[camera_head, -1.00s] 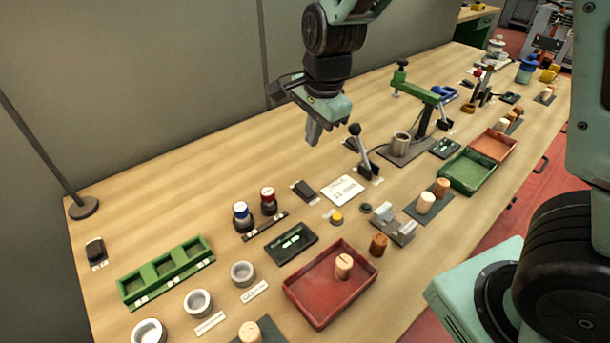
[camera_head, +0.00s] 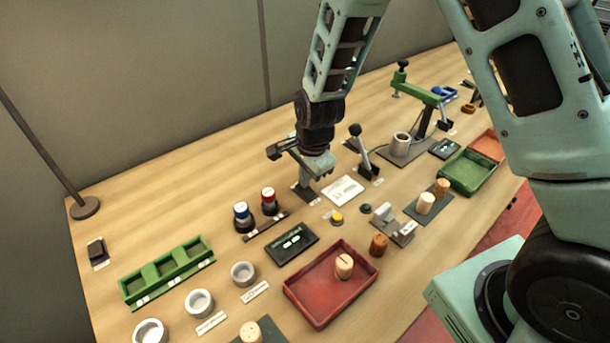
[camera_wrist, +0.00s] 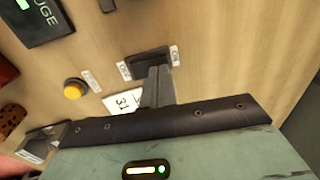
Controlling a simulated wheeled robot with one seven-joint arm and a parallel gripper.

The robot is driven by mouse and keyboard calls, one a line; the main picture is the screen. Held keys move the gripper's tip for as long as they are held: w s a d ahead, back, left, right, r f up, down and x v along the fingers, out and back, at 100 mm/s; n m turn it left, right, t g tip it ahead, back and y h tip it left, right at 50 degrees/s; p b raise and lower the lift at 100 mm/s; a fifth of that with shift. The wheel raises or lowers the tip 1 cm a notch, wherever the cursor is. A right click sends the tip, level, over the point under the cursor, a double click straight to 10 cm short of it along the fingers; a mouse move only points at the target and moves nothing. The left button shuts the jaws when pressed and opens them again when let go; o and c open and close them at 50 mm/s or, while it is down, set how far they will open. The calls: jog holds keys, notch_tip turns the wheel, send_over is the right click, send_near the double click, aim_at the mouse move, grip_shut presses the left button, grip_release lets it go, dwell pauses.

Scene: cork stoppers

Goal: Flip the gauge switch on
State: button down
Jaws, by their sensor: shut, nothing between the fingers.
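The gauge switch, a black rocker (camera_head: 306,194), lies on the table beside the white card. My gripper (camera_head: 310,181) is shut and empty, pointing down at the rocker. In the wrist view its fingertips (camera_wrist: 158,80) overlap the rocker's near edge; whether they touch it I cannot tell. The dark gauge panel (camera_head: 292,243) shows light green marks; its lettering ends in "UGE" in the wrist view (camera_wrist: 36,18). The rocker's tilt is partly hidden.
A white printed card (camera_head: 342,190) and a yellow button (camera_head: 336,218) are close by. A black-knobbed lever (camera_head: 361,152) stands behind right. Red and blue capped pieces (camera_head: 268,200) stand to the left. Another black switch (camera_head: 97,251) is far left. A red tray (camera_head: 330,305) is in front.

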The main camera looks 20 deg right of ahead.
jog(key=shift+w+p, duration=0.1)
jog(key=shift+p, duration=0.4)
jog(key=shift+f, duration=0.25)
jog(key=shift+s+d+r, duration=0.1)
jog(key=shift+s+d, duration=0.1)
jog(key=shift+s, duration=0.55)
jog(key=shift+r, duration=0.1)
